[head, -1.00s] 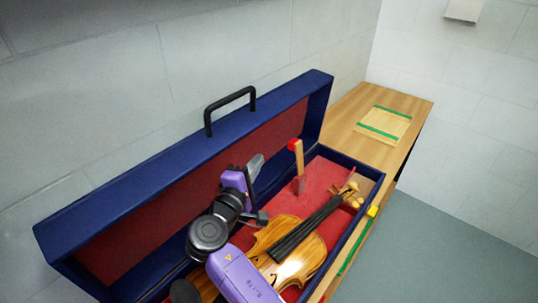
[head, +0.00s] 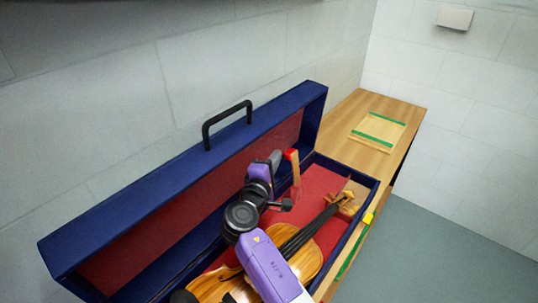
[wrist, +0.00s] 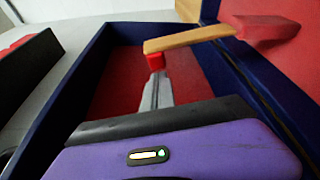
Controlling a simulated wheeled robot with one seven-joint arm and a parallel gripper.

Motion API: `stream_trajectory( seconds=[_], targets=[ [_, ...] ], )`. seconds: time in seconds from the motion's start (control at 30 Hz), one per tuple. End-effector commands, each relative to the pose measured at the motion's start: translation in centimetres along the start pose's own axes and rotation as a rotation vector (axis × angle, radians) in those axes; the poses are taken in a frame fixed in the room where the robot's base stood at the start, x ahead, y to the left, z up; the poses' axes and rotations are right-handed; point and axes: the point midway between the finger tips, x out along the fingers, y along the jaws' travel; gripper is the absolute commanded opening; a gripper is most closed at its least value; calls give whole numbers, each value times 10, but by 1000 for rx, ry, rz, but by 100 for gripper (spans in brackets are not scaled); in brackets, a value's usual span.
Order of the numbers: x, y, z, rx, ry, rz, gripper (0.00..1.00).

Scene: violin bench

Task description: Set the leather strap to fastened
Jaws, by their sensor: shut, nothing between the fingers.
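The leather strap (head: 296,173) is a tan band with a bright red tip, standing up from the red-lined floor of the blue case (head: 361,207). In the wrist view the strap (wrist: 190,38) runs from a dull red base at right to its red tip, which is right at my fingertips. My gripper (head: 275,158) is shut and empty beside the strap's tip, just left of it in the head view. The shut fingers also show in the wrist view (wrist: 157,92). I cannot tell whether they touch the tip. The strap's lower end is partly hidden in the head view.
A violin (head: 305,258) lies in the case below my arm. The case lid (head: 265,113) stands open at the back, with a black handle (head: 226,119). A yellow piece (head: 367,219) is on the front side. The bench (head: 388,108) beyond holds a green-striped board (head: 377,132).

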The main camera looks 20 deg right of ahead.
Motion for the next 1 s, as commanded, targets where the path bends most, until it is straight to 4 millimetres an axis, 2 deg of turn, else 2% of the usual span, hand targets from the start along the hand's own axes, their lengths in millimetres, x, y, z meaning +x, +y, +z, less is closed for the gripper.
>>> stream_trajectory(
  seconds=[0.57, 0.77, 1.0],
  targets=[
    [-2, -1, 5, 19, 0, 7, 0],
    [-4, -3, 13, 96, -1, 34, 0],
    [-11, -2, 33, 275, -1, 97, 0]
  ],
)
